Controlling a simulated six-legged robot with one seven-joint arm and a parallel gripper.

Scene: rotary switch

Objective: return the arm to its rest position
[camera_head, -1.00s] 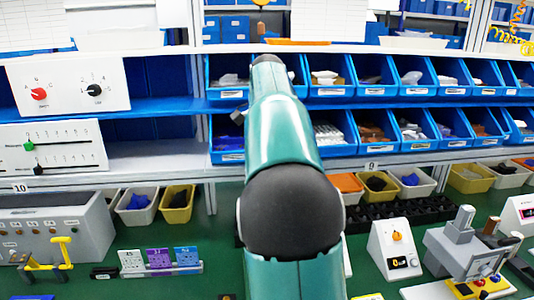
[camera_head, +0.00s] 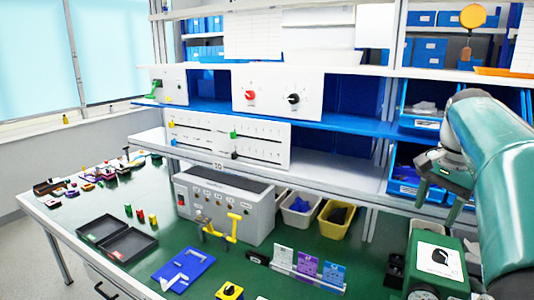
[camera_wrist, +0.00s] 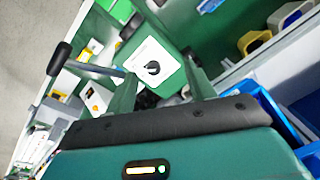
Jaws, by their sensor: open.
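My arm shows at the right of the head view, bent over the green bench. My gripper (camera_head: 437,212) hangs from it, fingers apart and empty, pointing down. Below it stands a green box with a white face and a black rotary knob (camera_head: 440,257). In the wrist view the two fingers of my gripper (camera_wrist: 160,82) stand apart, with the white-faced box and its black knob (camera_wrist: 152,68) visible beyond and between them. The gripper is apart from the knob.
Blue shelf bins (camera_head: 420,115) are close behind my arm. A panel with red and black knobs (camera_head: 277,94) stands on the shelf. A grey box with yellow levers (camera_head: 225,200), card stands and black trays (camera_head: 117,240) occupy the bench. Open floor lies at the left.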

